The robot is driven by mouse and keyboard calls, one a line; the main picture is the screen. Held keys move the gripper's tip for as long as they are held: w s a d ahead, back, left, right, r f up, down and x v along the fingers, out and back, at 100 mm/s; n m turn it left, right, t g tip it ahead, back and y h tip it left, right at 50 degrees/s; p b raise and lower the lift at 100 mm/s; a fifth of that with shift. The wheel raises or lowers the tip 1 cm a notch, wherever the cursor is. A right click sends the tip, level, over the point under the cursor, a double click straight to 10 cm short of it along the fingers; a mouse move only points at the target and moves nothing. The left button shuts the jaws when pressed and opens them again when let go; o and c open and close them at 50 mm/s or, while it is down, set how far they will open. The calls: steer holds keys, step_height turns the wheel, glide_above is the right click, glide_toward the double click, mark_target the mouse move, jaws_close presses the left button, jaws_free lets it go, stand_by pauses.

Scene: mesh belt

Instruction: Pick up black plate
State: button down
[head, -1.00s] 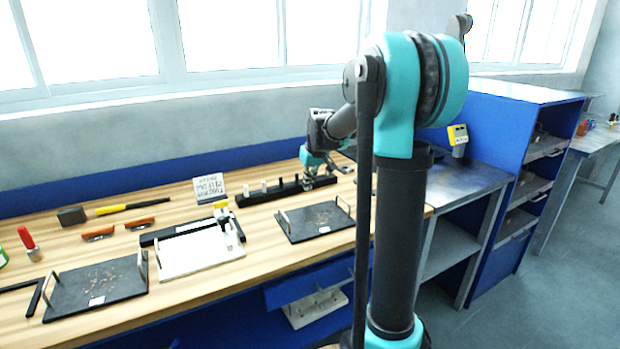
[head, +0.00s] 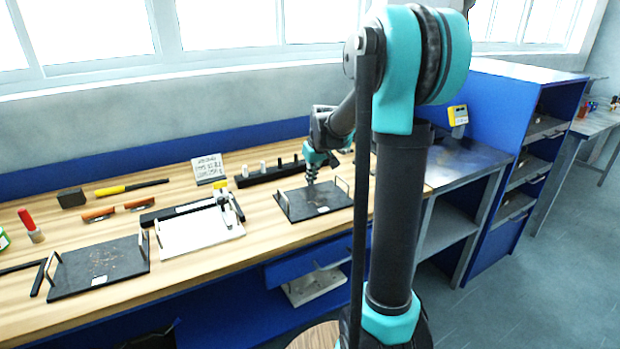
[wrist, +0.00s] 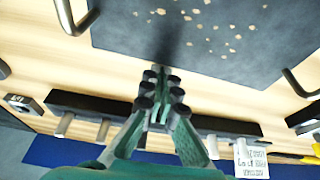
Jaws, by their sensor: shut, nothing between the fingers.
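A black plate (head: 322,205) with light specks and a metal handle at each end lies on the wooden workbench, right of the middle. A similar black plate (head: 110,276) lies at the left front. My gripper (head: 311,181) points down over the back part of the right plate, shut and empty; I cannot tell whether the fingertips touch it. In the wrist view, the plate (wrist: 225,35) fills the top, with a handle (wrist: 74,14) at upper left and another handle (wrist: 297,82) at right. My shut fingers (wrist: 161,92) are just below the plate's near edge there.
A black peg rack (head: 262,178) stands behind the right plate. A white tray (head: 190,240) lies between the two plates. A sign (head: 208,168), a yellow-and-black tool (head: 125,188) and orange-brown pieces (head: 98,214) are farther back. Bare wood surrounds the right plate.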

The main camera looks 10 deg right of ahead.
mark_target(326, 197)
steer(key=s+d, duration=0.1)
steer(key=s, duration=0.2)
steer(key=s+d, duration=0.1)
steer(key=s, duration=0.3)
steer(key=s+d, duration=0.1)
steer(key=s, duration=0.2)
steer(key=shift+s+d, duration=0.15)
